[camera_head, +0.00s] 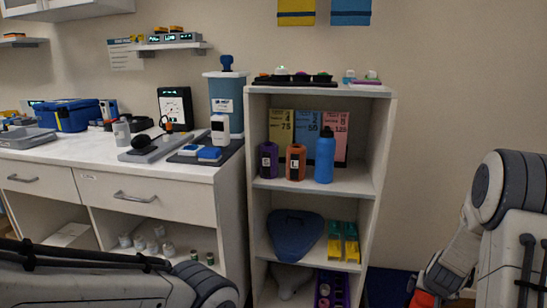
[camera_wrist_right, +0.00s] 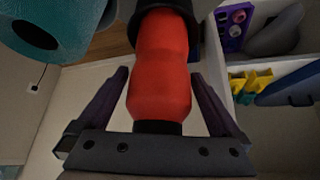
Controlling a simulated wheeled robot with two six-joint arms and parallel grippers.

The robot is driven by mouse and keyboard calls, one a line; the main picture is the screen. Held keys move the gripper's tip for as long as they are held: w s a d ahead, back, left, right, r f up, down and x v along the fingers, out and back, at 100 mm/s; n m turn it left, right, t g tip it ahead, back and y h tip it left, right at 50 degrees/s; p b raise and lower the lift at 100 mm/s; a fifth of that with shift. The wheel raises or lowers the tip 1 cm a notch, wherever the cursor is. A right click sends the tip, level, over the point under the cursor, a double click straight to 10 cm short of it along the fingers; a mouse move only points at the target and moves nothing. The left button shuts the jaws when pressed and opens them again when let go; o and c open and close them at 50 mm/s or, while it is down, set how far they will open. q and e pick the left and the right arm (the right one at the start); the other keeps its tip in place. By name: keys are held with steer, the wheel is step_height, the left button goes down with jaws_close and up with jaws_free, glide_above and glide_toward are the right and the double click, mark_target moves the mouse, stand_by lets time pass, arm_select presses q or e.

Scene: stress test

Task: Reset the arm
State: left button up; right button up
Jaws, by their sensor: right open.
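My right gripper (camera_wrist_right: 160,75) shows in the right wrist view with its two dark fingers apart. A red rounded thing with black ends (camera_wrist_right: 160,70) stands out between the fingers, with gaps on both sides; I cannot tell what it is. In the head view my right arm (camera_head: 510,220) comes in at the right edge, folded, with an orange-red part (camera_head: 424,298) low beside it. Its fingers are not clear there. My left arm (camera_head: 90,290) lies across the bottom left of the head view; its gripper is not seen.
A shelf unit (camera_head: 388,130) holds a blue bottle (camera_head: 325,157), purple and orange containers, a blue folded item and yellow-green boxes. A white counter (camera_head: 60,155) with several devices stands left. A teal roll-like thing (camera_wrist_right: 60,30) fills the wrist view's upper left. Wall right of the shelf is clear.

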arm_select(q)
step_height(320, 180, up, 3)
steer(key=shift+p, duration=0.75)
arm_select(e)
step_height(320, 180, up, 4)
steer(key=shift+f, duration=0.2)
